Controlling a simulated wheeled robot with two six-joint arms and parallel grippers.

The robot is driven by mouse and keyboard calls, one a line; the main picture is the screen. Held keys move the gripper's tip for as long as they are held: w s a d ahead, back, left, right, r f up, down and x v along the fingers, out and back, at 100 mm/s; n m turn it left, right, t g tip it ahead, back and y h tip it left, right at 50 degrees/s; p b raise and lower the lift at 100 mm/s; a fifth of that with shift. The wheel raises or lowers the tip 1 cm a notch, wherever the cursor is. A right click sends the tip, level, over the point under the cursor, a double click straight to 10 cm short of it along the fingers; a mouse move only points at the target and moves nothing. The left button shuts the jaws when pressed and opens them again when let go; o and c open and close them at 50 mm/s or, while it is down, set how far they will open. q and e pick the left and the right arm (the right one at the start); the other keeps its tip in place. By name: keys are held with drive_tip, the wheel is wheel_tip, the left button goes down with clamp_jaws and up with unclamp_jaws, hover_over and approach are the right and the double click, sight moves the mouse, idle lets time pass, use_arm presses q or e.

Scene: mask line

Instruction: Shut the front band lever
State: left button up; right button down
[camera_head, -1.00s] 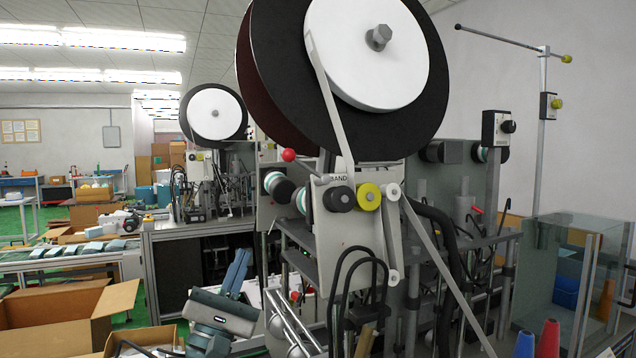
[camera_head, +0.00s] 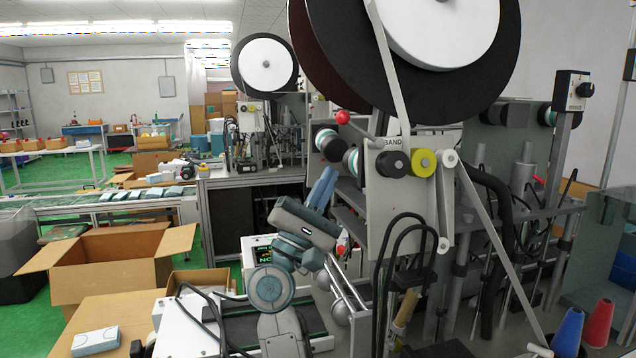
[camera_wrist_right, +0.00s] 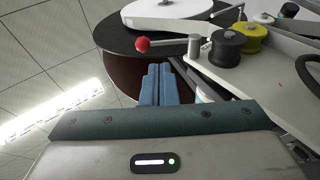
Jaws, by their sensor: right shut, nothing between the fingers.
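The front band lever (camera_head: 342,117) shows in the head view as a red ball knob at the left edge of the grey plate marked BAND (camera_head: 412,185). In the right wrist view the lever (camera_wrist_right: 168,43) is a grey rod with the red ball at its left end, joined to a grey post on the right. My right gripper (camera_head: 328,172) is below the knob in the head view, its blue fingers together and pointing up. In the wrist view the fingers (camera_wrist_right: 158,68) are empty and appear just below the rod, apparently apart from it. My left gripper is out of view.
A large black and white reel (camera_head: 440,40) stands above the plate. Black and yellow rollers (camera_head: 422,162) sit on the plate with a pale band running over them. Black cables (camera_head: 400,230) hang in front. Open cardboard boxes (camera_head: 110,262) stand at the left.

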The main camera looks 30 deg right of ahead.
sight(360, 131)
use_arm(q)
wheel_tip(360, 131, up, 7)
drive_tip(key=p, duration=0.5)
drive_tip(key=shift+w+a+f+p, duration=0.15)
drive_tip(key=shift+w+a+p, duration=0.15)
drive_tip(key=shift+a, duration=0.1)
use_arm(e)
drive_tip(key=x, duration=0.8)
drive_tip(key=shift+d, duration=0.2)
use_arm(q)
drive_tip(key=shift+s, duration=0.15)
use_arm(e)
drive_tip(key=shift+r, duration=0.15)
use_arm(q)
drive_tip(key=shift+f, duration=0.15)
use_arm(e)
drive_tip(key=shift+g, duration=0.3)
